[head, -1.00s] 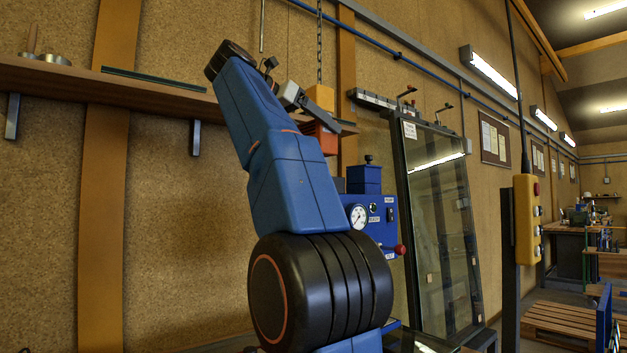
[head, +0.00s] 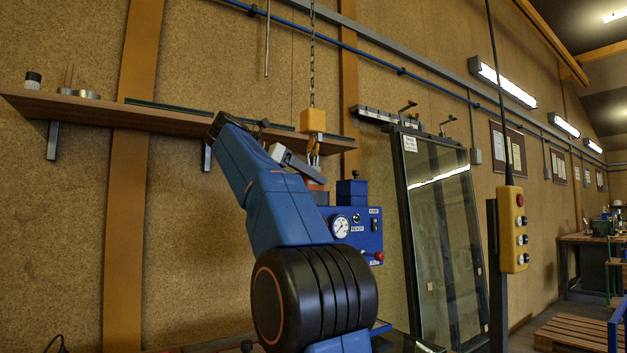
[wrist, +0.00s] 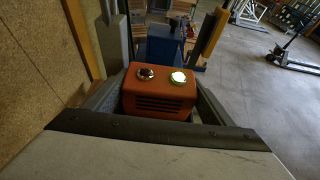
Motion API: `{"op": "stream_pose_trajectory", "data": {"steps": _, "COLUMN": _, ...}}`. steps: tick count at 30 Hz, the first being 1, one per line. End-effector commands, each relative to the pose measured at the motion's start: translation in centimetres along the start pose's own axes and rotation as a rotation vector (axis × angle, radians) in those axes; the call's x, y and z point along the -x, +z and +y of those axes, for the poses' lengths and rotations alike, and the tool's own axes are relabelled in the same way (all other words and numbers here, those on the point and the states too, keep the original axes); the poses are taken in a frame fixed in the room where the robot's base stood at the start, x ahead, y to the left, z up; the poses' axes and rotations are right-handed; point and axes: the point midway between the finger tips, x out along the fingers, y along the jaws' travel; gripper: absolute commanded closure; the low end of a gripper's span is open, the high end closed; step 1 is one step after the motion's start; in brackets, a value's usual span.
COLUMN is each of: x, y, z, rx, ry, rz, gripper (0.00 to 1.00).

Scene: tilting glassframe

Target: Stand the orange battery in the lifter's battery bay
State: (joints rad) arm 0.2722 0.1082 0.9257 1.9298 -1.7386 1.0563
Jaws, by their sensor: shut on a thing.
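My gripper (wrist: 161,88) is shut on the orange battery (wrist: 158,102), with one dark finger along each side in the wrist view. The battery has vent slots and two round terminals, one dark and one shining. In the head view the battery (head: 316,184) shows only in part behind my arm. It is held in the air left of the upper part of the blue lifter unit (head: 367,240), which has a gauge and a red-knobbed lever. In the wrist view a blue box (wrist: 160,50) lies beyond the battery. I cannot make out the battery bay or any contact.
A yellow hoist block (head: 313,121) with a hook hangs on a chain close above my gripper. A wooden shelf (head: 170,119) runs along the wall behind. A tilted glass frame (head: 440,230) and a yellow pendant control (head: 513,230) stand to the right.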

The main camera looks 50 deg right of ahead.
Motion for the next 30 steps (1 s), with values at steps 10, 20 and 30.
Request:
{"op": "stream_pose_trajectory", "data": {"steps": 10, "x": -0.05, "y": -0.21, "z": 0.26, "rx": -0.002, "ry": 0.0, "rz": -0.001, "gripper": 0.73}}
{"op": "stream_pose_trajectory", "data": {"steps": 20, "x": -0.17, "y": -0.5, "z": 0.31, "rx": -0.001, "ry": 0.0, "rz": 0.0, "gripper": 0.05}}
{"op": "stream_pose_trajectory", "data": {"steps": 30, "x": 0.33, "y": -0.23, "z": 0.37, "rx": 0.0, "ry": 0.001, "rz": -0.001, "gripper": 0.05}}
